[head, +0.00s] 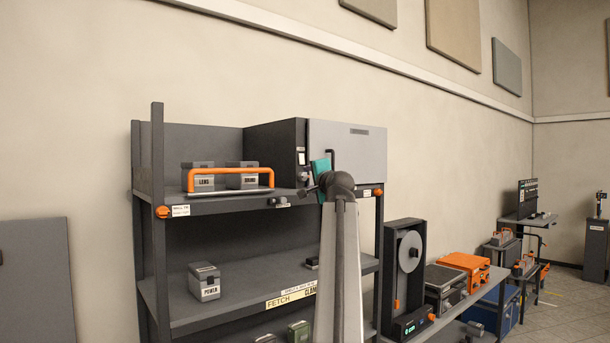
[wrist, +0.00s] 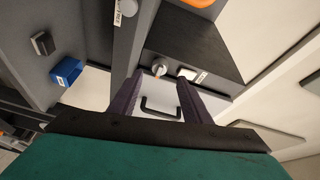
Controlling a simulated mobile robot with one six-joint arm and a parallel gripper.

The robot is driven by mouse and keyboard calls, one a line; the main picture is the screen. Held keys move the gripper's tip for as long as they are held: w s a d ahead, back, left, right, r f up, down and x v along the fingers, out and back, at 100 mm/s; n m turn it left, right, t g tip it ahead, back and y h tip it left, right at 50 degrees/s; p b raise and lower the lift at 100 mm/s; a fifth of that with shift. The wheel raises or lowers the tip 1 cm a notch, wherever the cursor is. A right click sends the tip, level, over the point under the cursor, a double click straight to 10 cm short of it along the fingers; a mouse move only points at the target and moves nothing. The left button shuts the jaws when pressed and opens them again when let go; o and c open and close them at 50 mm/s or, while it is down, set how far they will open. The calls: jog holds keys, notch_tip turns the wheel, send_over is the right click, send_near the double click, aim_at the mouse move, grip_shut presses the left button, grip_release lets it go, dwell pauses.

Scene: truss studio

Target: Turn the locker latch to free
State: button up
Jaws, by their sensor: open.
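The locker (head: 352,143) is a dark box with a light grey door on the right of the shelf unit's top deck. The wrist view shows its dark side (wrist: 200,48) with a round grey latch knob (wrist: 159,68) bearing a small orange mark, and a white label (wrist: 190,74) beside it. The label's wording is too small to read. A black bar handle (wrist: 161,108) shows on the light door. My gripper (wrist: 158,84) is open and empty, its dark fingers on either side of the handle in the picture; contact cannot be told. In the head view my gripper (head: 311,190) is before the locker.
An orange-handled tray (head: 228,190) with two grey blocks stands left of the locker. A grey block marked POWER (head: 204,282) is on the lower shelf (head: 240,285). A reel unit (head: 404,270) and an orange case (head: 465,265) stand to the right.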

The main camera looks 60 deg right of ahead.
aim_at(305, 178)
jog(key=shift+p+x, duration=1.05)
jog(key=shift+x, duration=2.05)
jog(key=shift+f, duration=0.1)
jog(key=shift+a, duration=0.1)
jog(key=c, duration=1)
jog(key=shift+f, duration=0.1)
jog(key=shift+c, duration=0.2)
jog(key=n+b, duration=0.1)
jog(key=b, duration=0.2)
jog(key=shift+f+t+b, duration=0.15)
jog(key=shift+t+b, duration=0.15)
jog(key=shift+b, duration=0.1)
jog(key=o, duration=1)
jog(key=shift+o, duration=0.2)
